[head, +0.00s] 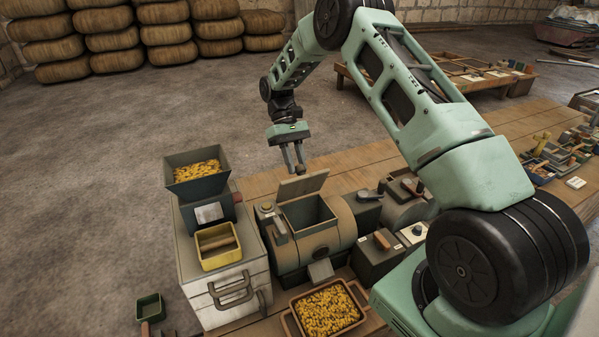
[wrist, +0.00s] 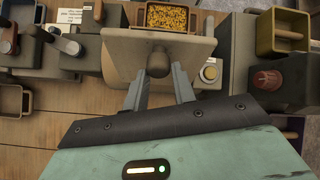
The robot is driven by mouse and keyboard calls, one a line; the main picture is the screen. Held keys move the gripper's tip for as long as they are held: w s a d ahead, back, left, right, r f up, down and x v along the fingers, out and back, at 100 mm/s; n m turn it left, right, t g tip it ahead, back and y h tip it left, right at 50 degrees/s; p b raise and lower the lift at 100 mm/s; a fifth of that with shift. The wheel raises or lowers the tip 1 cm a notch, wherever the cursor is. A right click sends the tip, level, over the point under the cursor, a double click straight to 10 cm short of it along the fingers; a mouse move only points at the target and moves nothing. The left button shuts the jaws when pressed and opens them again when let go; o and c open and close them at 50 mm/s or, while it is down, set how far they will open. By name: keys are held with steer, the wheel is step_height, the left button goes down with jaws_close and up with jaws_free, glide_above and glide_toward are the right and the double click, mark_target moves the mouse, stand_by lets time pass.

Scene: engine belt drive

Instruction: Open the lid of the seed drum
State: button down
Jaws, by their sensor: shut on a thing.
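The seed drum (head: 338,224) is a tan, rounded drum on the bench, in the middle of the head view. Its lid (head: 303,186) is tilted up at the far side of the square opening, and the dark inside shows with no seed visible. My gripper (head: 299,170) is at the far side of the raised lid. In the wrist view the lid (wrist: 185,47) faces me with a round dark knob (wrist: 157,63). My gripper (wrist: 158,80) has its two fingers at either side of the knob, shut on it.
A hopper of yellow seed (head: 197,170) stands on a pale chest (head: 231,284) left of the drum. A wooden tray of seed (head: 327,311) sits in front. Dark boxes with handles (head: 377,252) crowd the right side. Open floor lies behind the bench.

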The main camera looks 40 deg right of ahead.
steer(key=w, duration=0.1)
steer(key=w+f, duration=0.1)
steer(key=w+d+b, duration=0.1)
steer(key=shift+w+f, duration=0.15)
steer(key=shift+f, duration=0.2)
steer(key=c, duration=1.3)
jaws_free()
steer(key=shift+d+r, duration=0.15)
steer(key=shift+c, duration=0.2)
steer(key=shift+o, duration=0.8)
steer(key=shift+r, duration=0.1)
steer(key=p+v, duration=0.6)
steer(key=v, duration=0.6)
steer(key=shift+r+p, duration=0.1)
steer(key=shift+p, duration=0.25)
